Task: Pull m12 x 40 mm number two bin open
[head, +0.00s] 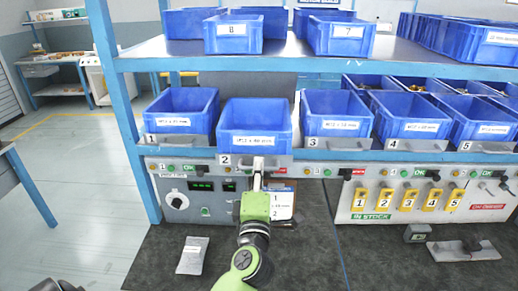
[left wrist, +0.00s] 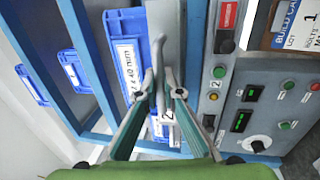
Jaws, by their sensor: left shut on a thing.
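The number two bin (head: 240,116) is a blue open-topped bin with a white label, on a grey front plate marked 2 (head: 228,161). It sits in the lower shelf row and stands out farther toward me than bins 1 and 3. My left gripper (head: 257,182) is in front of its plate, shut on the grey handle (left wrist: 158,55). In the left wrist view the fingers (left wrist: 161,92) close around this handle, beside the bin's label (left wrist: 127,68). The bin's inside is mostly hidden in the wrist view.
Bin 1 (head: 180,105) and bin 3 (head: 335,105) flank it closely. A control panel (head: 185,205) with knobs and buttons lies below. A card (head: 281,203) stands behind my gripper. The dark mat (head: 150,255) in front is mostly clear.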

